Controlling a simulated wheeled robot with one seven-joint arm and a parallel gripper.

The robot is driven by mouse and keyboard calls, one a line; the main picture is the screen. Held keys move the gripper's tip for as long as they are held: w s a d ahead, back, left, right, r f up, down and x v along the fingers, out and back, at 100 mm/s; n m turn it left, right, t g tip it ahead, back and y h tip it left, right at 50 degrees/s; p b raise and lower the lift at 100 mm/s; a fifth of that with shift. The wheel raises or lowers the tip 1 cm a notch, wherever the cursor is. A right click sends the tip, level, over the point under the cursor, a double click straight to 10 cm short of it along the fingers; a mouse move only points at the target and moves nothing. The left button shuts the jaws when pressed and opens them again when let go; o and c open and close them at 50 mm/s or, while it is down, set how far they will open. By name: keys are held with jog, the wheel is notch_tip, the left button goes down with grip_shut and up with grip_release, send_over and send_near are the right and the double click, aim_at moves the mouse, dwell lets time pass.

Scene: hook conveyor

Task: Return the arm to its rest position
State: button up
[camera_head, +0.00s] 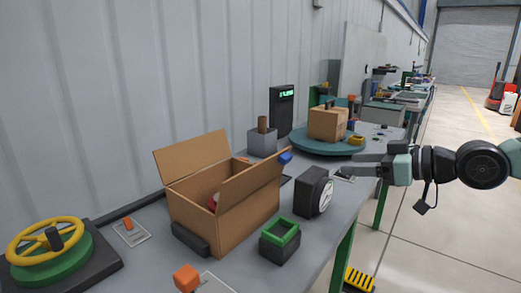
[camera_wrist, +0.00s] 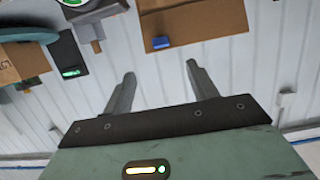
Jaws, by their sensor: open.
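My gripper (camera_head: 345,165) reaches in from the right in the head view, at the right edge of the workbench. In the wrist view its two fingers (camera_wrist: 160,88) stand wide apart with nothing between them. It looks open and empty. In the head view the arm stretches out to the right picture edge. No hook or conveyor is clearly seen.
The grey workbench (camera_head: 345,205) carries an open cardboard box (camera_head: 225,215), a black round gauge (camera_head: 313,190), a green-rimmed block (camera_head: 280,240), a yellow handwheel (camera_head: 45,240) and a closed carton (camera_head: 327,123) on a teal turntable (camera_head: 305,145).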

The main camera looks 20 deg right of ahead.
jog(key=s+a+f+n+g+h, duration=0.1)
jog(key=s+a+f+g+h, duration=0.1)
jog(key=s+a+f+g, duration=0.45)
jog(key=s+a+f+g+h, duration=0.2)
jog(key=a+f+g, duration=0.2)
jog(key=a+f, duration=0.55)
jog(key=s+a+r+h+p, duration=0.1)
jog(key=s+a+r+h, duration=0.1)
jog(key=s, duration=0.4)
jog(key=s+a+r+g+h, duration=0.1)
jog(key=s+a+r+h, duration=0.1)
jog(key=s+r, duration=0.3)
jog(key=shift+s+a+r+m+p, duration=0.15)
jog(key=shift+s+a+m+p, duration=0.2)
jog(key=shift+s+a, duration=0.55)
jog(key=shift+s+d+g, duration=0.2)
jog(key=shift+g, duration=0.05)
